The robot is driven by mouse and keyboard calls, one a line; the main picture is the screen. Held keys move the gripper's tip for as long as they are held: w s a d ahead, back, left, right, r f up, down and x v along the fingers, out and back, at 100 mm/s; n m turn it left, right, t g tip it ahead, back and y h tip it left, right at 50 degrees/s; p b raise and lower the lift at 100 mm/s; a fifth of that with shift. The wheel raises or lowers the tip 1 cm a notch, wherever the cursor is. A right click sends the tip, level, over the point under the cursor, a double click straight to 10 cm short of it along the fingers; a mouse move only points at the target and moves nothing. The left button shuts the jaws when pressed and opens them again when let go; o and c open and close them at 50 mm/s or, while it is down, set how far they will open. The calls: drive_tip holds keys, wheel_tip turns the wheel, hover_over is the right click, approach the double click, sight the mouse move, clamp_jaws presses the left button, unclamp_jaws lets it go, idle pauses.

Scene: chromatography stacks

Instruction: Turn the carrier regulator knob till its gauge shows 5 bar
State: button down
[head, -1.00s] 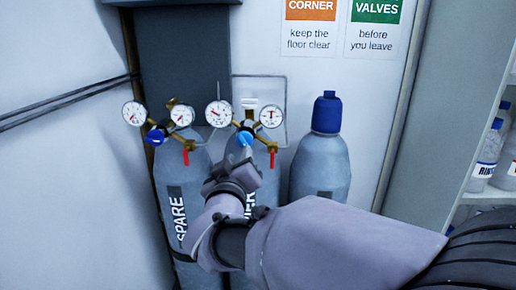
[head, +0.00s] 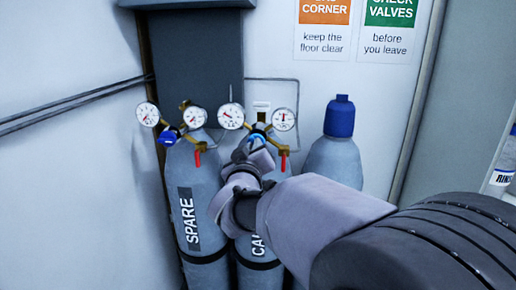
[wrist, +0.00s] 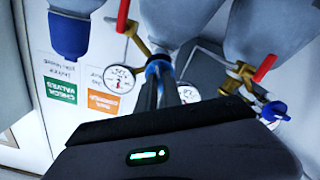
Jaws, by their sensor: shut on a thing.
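The carrier regulator (head: 262,128) sits on the bottle labelled "CA…" (head: 258,245), the rest of that label hidden by my arm. It has a left gauge (head: 231,116) and a right gauge (head: 284,119); their readings are too small to tell. Its blue knob (head: 257,138) is partly covered by my gripper (head: 256,150). In the wrist view my gripper (wrist: 167,84) has its fingers closed on the blue knob (wrist: 158,64). A carrier gauge (wrist: 122,79) shows left of the fingers, and another dial (wrist: 188,94) is partly hidden behind them.
The SPARE bottle (head: 190,190) stands close on the left, with its own gauges, blue knob (head: 168,138) and red lever (head: 200,150). The carrier's red lever (head: 283,155) hangs just right of my gripper. A blue-capped bottle (head: 340,118) stands to the right.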

drive_tip(key=shift+m, duration=0.3)
drive_tip(key=shift+d+m+b, duration=0.15)
drive_tip(key=shift+m+b, duration=4.8)
drive_tip(key=shift+m, duration=3.75)
drive_tip(key=c, duration=1.5)
unclamp_jaws()
drive_tip(key=shift+s, duration=0.1)
